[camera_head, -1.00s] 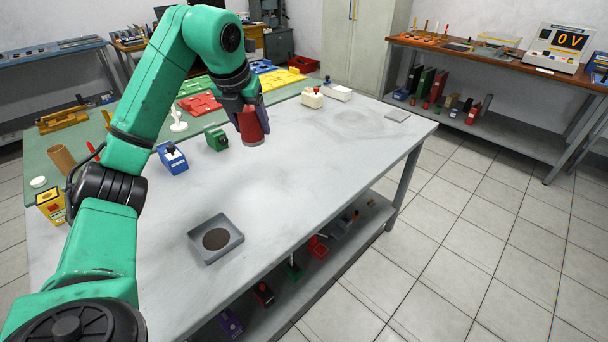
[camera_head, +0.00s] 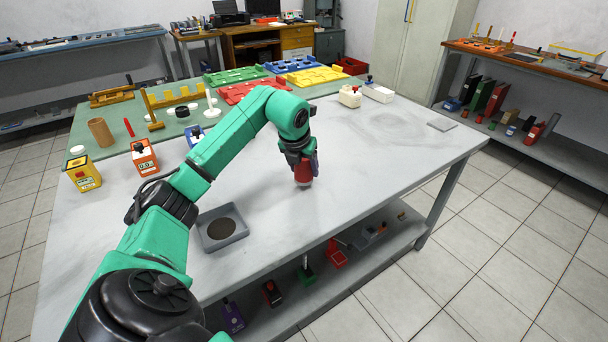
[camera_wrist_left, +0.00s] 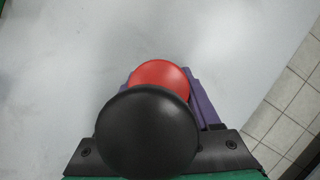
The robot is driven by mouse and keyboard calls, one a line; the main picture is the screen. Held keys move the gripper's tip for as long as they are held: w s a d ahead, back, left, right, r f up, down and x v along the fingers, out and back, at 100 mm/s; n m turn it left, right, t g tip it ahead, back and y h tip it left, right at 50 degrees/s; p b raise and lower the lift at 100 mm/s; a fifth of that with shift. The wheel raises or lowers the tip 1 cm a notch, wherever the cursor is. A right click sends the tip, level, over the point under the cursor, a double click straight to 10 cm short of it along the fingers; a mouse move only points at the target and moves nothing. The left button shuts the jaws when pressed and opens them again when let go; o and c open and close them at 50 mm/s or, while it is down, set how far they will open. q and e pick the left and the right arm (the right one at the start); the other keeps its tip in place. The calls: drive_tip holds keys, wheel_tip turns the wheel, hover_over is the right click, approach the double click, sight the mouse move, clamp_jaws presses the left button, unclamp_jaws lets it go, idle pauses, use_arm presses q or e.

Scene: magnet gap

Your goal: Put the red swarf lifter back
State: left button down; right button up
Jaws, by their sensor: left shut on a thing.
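The red swarf lifter (camera_head: 303,174) is in my left gripper (camera_head: 301,166) above the middle of the grey table, near its front edge. It hangs roughly upright; I cannot tell whether its base touches the table. In the left wrist view its round black knob (camera_wrist_left: 147,132) hides part of its red body (camera_wrist_left: 160,76), with purple fingers (camera_wrist_left: 205,98) around it. My right gripper is not in view.
A grey tray (camera_head: 240,233) with dark swarf stands front left. The lower shelf (camera_head: 322,283) holds several coloured lifters.

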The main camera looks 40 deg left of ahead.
use_arm(q)
drive_tip(key=shift+w+f, duration=0.1)
drive_tip(key=shift+f, duration=0.75)
drive_tip(key=shift+f, duration=0.1)
drive_tip(key=shift+c, duration=0.5)
unclamp_jaws()
